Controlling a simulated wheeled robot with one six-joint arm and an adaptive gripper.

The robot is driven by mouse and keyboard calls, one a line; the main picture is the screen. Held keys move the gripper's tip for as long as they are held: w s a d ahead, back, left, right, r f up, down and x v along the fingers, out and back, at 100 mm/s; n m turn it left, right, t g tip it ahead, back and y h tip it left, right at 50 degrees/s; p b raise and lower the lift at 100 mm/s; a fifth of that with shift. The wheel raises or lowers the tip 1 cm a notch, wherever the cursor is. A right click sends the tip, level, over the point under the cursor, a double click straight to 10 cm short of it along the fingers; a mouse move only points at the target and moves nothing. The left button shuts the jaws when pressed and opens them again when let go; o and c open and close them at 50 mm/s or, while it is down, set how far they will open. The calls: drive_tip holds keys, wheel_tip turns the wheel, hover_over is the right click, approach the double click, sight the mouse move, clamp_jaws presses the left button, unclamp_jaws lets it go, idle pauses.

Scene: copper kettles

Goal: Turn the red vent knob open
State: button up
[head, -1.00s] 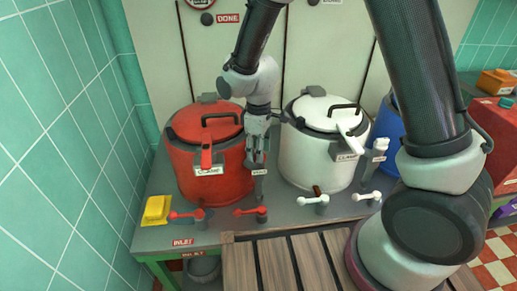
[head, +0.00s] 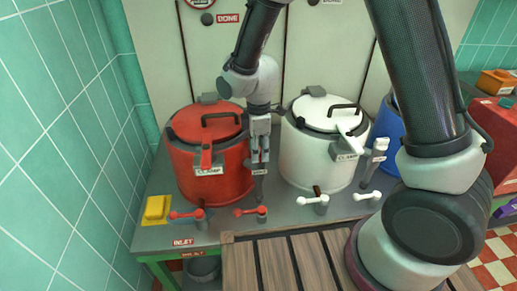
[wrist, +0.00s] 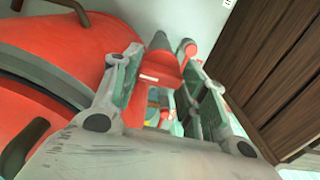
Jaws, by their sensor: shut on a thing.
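The red kettle (head: 190,165) stands at the left of the grey bench. My gripper (head: 260,168) points down just right of it, over the small vent post (head: 260,190) between the red and white kettles. In the wrist view my gripper (wrist: 165,80) has a finger on each side of a red part (wrist: 152,88), which I take for the red vent knob. The gripper is shut on it. The fingers hide most of the knob in the head view, so I cannot tell how far it is turned.
The white kettle (head: 300,160) stands close on the gripper's right. The red clamp handle (head: 207,155) juts from the red kettle's front. Red levers (head: 248,211) and white levers (head: 312,200) line the bench front. A yellow block (head: 156,208) lies at the left corner.

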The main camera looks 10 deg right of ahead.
drive_tip(key=o, duration=1)
wheel_tip(320, 180, up, 12)
drive_tip(key=shift+r, duration=0.1)
